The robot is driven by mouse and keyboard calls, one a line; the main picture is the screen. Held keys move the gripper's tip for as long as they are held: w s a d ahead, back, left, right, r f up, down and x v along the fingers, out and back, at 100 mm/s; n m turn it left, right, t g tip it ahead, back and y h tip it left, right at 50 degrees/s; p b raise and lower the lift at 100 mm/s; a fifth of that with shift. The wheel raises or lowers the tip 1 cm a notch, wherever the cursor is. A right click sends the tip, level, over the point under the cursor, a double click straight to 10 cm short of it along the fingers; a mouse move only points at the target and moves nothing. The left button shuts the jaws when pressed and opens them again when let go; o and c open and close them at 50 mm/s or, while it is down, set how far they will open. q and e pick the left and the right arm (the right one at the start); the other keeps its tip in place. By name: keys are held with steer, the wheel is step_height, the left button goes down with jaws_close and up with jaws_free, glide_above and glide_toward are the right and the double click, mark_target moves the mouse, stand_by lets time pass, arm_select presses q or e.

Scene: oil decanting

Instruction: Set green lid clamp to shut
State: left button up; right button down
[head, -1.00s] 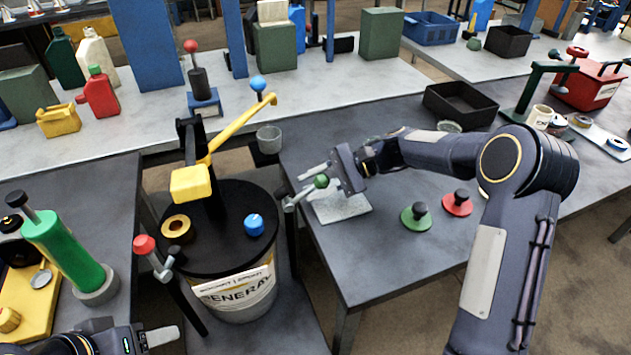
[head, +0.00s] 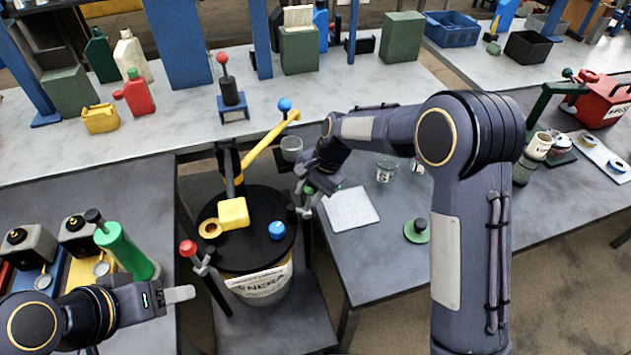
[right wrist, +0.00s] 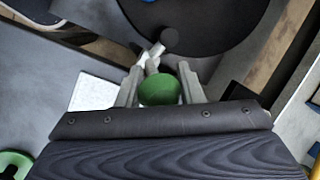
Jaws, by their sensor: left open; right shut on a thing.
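The drum (head: 262,282) has a dark lid (head: 246,252) with a yellow lever pump. The green lid clamp's knob (head: 308,190) is at the lid's right edge, partly covered by my right gripper (head: 304,196). In the right wrist view, the green knob (right wrist: 160,89) sits between the two fingers of my right gripper (right wrist: 160,80), which is shut on it. The clamp's grey arm (right wrist: 153,57) runs from the knob toward the lid. The red lid clamp (head: 188,248) stands at the lid's left edge. My left gripper (head: 178,294) is open and empty, left of the drum.
A white pad (head: 351,208) and a green knobbed disc (head: 416,231) lie on the right table. A green cylinder (head: 128,253) stands on the left table near my left gripper.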

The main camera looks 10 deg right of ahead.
steer(key=shift+a+r+h+p, duration=0.1)
steer(key=shift+a+h+p, duration=0.5)
steer(key=shift+h+p, duration=0.15)
steer(key=c, duration=1)
jaws_free()
steer(key=b+v, duration=0.1)
steer(key=v, duration=0.6)
steer(key=shift+s+r, duration=0.15)
steer(key=shift+r, duration=0.2)
steer(key=shift+d, duration=0.1)
